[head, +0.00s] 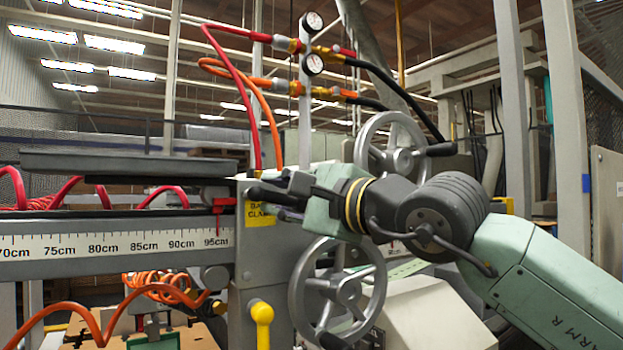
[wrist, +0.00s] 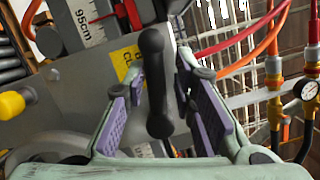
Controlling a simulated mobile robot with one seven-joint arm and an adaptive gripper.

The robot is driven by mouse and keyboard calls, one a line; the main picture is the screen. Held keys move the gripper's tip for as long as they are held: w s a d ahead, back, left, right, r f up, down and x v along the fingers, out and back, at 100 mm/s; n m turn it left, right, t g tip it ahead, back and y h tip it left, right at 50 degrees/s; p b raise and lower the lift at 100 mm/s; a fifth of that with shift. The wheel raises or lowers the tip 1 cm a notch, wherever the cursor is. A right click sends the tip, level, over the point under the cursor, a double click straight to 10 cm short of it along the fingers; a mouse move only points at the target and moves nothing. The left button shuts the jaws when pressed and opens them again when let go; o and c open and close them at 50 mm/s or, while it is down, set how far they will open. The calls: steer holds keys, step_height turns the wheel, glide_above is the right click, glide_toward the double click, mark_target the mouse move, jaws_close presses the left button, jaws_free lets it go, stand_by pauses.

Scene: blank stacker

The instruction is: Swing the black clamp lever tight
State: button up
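The black clamp lever (wrist: 154,85) shows in the wrist view as a dark bar with rounded ends, running nearly upright through the picture. My gripper (wrist: 162,80) is open, with one purple-padded finger on each side of the lever. Gaps show between the pads and the lever, so it is not gripped. In the head view my gripper (head: 268,194) is at the end of the machine's rail, just above and in front of the yellow clamp label (head: 258,212). The gripper's dark parts blend with the lever there, and I cannot tell them apart.
Two grey handwheels (head: 338,290) stand close below and behind my wrist. A yellow-knobbed lever (head: 262,313) stands below. Red and orange hoses (head: 268,110) with gauges (head: 313,64) rise just behind the gripper. The scaled rail (head: 110,245) runs left.

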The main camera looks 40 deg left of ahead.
steer(key=w+d+r+m+t+b, duration=0.25)
steer(key=w+m+t+b, duration=0.25)
steer(key=m+b, duration=1)
steer(key=s+d+f+m, duration=0.1)
steer(key=s+d+m, duration=0.2)
steer(key=d, duration=0.4)
steer(key=shift+s+d+f+y+b, duration=0.15)
steer(key=shift+s+d+y+b, duration=0.15)
steer(key=shift+s, duration=0.25)
stand_by(0.6)
stand_by(0.4)
